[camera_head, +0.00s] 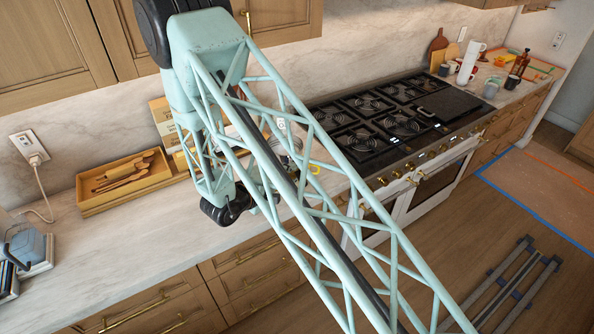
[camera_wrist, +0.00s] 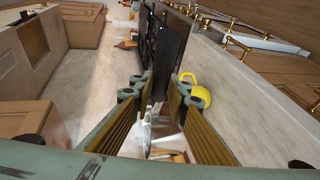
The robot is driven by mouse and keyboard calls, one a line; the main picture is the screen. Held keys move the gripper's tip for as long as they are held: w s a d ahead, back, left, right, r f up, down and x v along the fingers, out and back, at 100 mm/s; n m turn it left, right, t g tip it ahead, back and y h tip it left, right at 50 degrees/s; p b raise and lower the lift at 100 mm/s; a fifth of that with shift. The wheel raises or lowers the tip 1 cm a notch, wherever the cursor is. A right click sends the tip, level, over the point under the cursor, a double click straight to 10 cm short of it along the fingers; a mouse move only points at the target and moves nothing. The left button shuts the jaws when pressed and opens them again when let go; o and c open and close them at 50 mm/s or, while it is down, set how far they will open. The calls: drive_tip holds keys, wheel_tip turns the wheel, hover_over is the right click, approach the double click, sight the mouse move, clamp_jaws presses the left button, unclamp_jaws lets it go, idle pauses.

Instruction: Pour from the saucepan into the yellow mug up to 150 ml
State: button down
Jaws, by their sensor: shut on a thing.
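The yellow mug (camera_wrist: 201,86) stands on the counter just right of my gripper's right finger in the wrist view. In the head view only a bit of yellow (camera_head: 315,169) shows through my arm's lattice. The saucepan's bowl and any contents are mostly hidden by my fingers and arm. I cannot tell its tilt or the level in the mug.
The black-topped stove (camera_head: 402,122) is right of my arm. A wooden tray of utensils (camera_head: 90,209) stands on the left counter, with an outlet and cord beyond it. Mugs and bottles (camera_head: 474,62) crowd the far counter. The left front counter (camera_head: 130,245) is clear.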

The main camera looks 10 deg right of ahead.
drive_tip(key=shift+d+r+m+g+y, duration=0.1)
drive_tip(key=shift+r+m+g+y, duration=0.2)
drive_tip(key=shift+r+y, duration=0.3)
drive_tip(key=shift+y, duration=0.4)
